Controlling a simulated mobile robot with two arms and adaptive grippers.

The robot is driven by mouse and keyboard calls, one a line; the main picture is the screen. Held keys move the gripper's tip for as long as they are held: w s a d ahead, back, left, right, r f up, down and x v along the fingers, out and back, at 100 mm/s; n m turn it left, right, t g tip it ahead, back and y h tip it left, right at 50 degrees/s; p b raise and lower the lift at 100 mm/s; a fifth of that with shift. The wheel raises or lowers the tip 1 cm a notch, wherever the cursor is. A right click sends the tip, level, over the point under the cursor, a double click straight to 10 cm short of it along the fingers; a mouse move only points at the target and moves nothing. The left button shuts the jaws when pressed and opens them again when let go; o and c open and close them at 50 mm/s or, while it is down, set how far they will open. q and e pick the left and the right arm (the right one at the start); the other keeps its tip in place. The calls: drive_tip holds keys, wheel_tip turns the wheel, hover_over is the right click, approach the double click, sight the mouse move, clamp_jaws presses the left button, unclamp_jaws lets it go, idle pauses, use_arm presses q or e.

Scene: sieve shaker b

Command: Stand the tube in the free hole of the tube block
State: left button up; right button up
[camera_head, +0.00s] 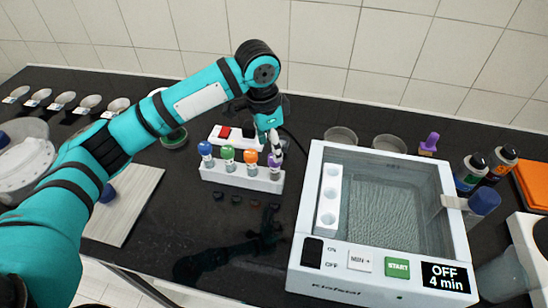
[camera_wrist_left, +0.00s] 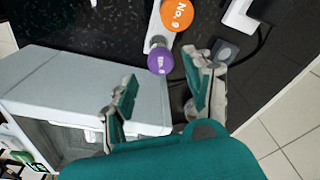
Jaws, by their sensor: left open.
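The white tube block (camera_head: 232,178) stands mid-counter in the head view. It holds a row of tubes with blue (camera_head: 205,148), green (camera_head: 228,152), orange (camera_head: 250,157) and purple (camera_head: 275,160) caps. I cannot make out a free hole in it. My left gripper (camera_head: 274,142) is open and points down just above the purple-capped tube at the block's right end. In the left wrist view the purple cap (camera_wrist_left: 160,60) lies between and just beyond the open fingers (camera_wrist_left: 162,78), with the orange cap (camera_wrist_left: 177,14) farther off. My right gripper is not seen.
A water bath (camera_head: 380,255) stands at right, close to the gripper, with a white rack (camera_head: 328,212) with empty holes inside. A blue-capped container (camera_head: 484,202) is at its right edge. A switch box (camera_head: 233,135) is behind the block.

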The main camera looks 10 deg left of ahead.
use_arm(q)
drive_tip(key=r, duration=0.5)
drive_tip(key=shift+s+a+r+b, duration=0.2)
drive_tip(key=shift+a+r+b, duration=0.05)
drive_tip(key=shift+r+b, duration=0.1)
